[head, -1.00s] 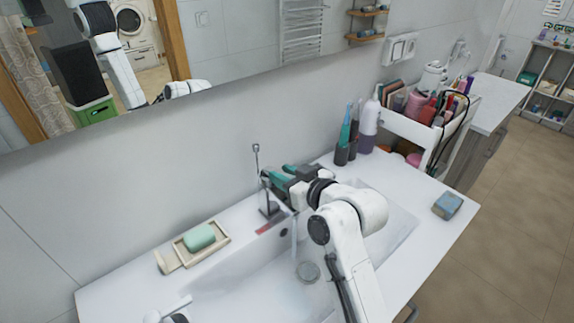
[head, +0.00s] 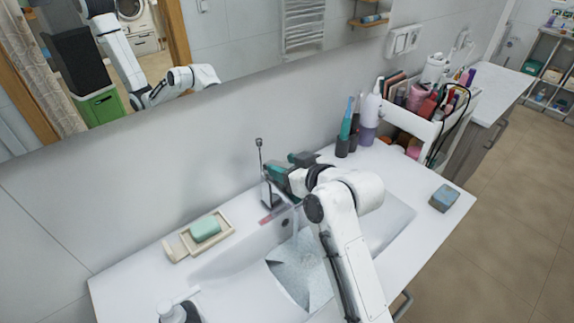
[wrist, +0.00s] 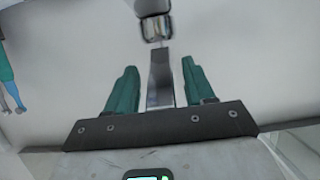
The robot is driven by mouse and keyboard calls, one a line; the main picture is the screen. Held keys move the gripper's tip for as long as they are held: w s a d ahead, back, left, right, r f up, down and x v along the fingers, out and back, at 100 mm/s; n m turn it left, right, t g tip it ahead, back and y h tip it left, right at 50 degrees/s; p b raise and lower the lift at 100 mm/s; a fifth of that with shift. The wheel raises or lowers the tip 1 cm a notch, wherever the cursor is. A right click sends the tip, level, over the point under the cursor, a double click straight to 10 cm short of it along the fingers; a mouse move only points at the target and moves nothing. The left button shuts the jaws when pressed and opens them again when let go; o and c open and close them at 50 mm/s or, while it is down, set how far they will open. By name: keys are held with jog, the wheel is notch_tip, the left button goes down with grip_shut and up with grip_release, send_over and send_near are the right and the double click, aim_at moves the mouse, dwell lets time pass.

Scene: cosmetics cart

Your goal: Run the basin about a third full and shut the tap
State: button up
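The white basin (head: 225,287) is set in the counter, with a patch of rippled water (head: 298,268) in its lower middle. I cannot tell its exact depth, and my arm hides part of the basin. A water stream (head: 296,232) falls into it from the tap (head: 267,194) at the back edge. The tap's thin upright rod with a knob (head: 259,143) rises above. My gripper (head: 276,172) is at the tap. In the wrist view, its two green fingers (wrist: 160,88) are apart, with the grey metal tap (wrist: 160,72) showing between them. I see no firm grip.
A soap dish (head: 222,238) with green soap sits left of the tap. A pump bottle (head: 369,118) and dark-based tubes stand behind right, near a filled organiser (head: 408,120). The mirror wall is close behind.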

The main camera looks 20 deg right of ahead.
jog(key=shift+s, duration=0.1)
jog(key=b+v, duration=0.1)
jog(key=v, duration=0.9)
jog(key=shift+s+d+b, duration=0.2)
jog(key=shift+d+b, duration=0.05)
jog(key=shift+b, duration=0.15)
jog(key=shift+r, duration=0.15)
